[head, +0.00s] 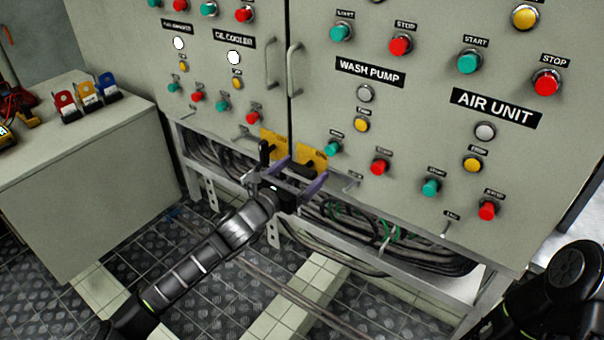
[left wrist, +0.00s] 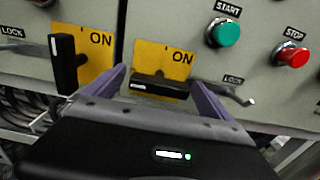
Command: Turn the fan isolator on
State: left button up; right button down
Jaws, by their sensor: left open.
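Two isolators with yellow plates sit low on the grey cabinet; no fan label on either is readable. The left isolator (head: 274,143) has an upright black handle (left wrist: 63,64). The right isolator (head: 313,156) has a black handle (left wrist: 163,87) lying level. In the left wrist view both plates read ON at the upper right. My left gripper (head: 293,173) is open in front of the right isolator, its purple fingers either side of the level handle. Contact cannot be told. My right gripper is not in view; only part of my right arm shows at the lower right.
Start and stop buttons (head: 380,166) stick out of the cabinet around the isolators. A small lock lever (left wrist: 235,92) is right of the right plate. Cables (head: 380,240) hang below. A grey bench (head: 90,190) with coloured padlock-like items stands at left.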

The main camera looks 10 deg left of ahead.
pick_arm(q)
jog(key=shift+w, duration=0.1)
jog(key=shift+c, duration=0.5)
jog(key=c, duration=1.3)
